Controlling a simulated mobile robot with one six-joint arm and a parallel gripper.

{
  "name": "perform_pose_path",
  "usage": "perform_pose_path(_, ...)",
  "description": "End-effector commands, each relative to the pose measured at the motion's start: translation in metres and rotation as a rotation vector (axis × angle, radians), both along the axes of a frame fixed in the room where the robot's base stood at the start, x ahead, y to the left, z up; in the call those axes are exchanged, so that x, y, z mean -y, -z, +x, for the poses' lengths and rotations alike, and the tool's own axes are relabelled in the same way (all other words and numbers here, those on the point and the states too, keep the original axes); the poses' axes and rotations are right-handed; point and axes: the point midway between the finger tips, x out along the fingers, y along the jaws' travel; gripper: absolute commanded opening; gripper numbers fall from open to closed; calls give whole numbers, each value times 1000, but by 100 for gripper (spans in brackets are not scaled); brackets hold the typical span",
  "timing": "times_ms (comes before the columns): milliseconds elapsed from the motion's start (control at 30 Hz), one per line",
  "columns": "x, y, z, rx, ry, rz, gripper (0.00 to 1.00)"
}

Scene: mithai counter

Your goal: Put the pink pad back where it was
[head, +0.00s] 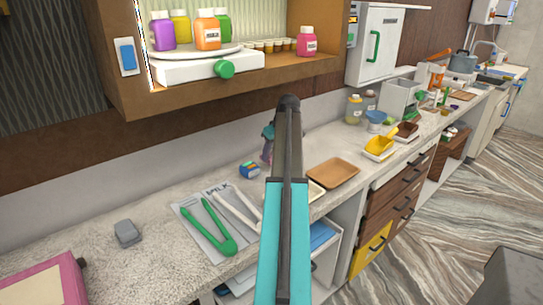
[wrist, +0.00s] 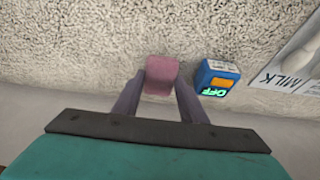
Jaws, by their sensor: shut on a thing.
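The pink pad (wrist: 161,72) is a small block between the two dark fingers of my gripper (wrist: 160,88) in the wrist view. My gripper is shut on it, above or at the speckled counter (wrist: 75,45); I cannot tell whether the pad touches the surface. In the head view my arm hides most of my gripper and the pad; only a purplish part of the gripper (head: 267,147) shows left of the arm, near the back of the counter.
A blue box (wrist: 217,78) with a green OFF display stands just right of the pad. A MILK sheet (head: 186,212) bears green tongs (head: 213,228) and pale tongs. A grey block (head: 127,232) lies left; a brown tray (head: 333,172) lies right. A bottle shelf (head: 240,80) overhangs the back.

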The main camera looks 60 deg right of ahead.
Motion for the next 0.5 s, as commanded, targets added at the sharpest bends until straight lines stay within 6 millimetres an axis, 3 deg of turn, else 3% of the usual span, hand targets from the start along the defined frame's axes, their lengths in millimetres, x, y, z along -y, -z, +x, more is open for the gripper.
perform_pose_path(167, 0, 14, -1, 0, 1, 1, 20)
perform_pose_path(500, 0, 16, -1, 1, 1, 0, 20)
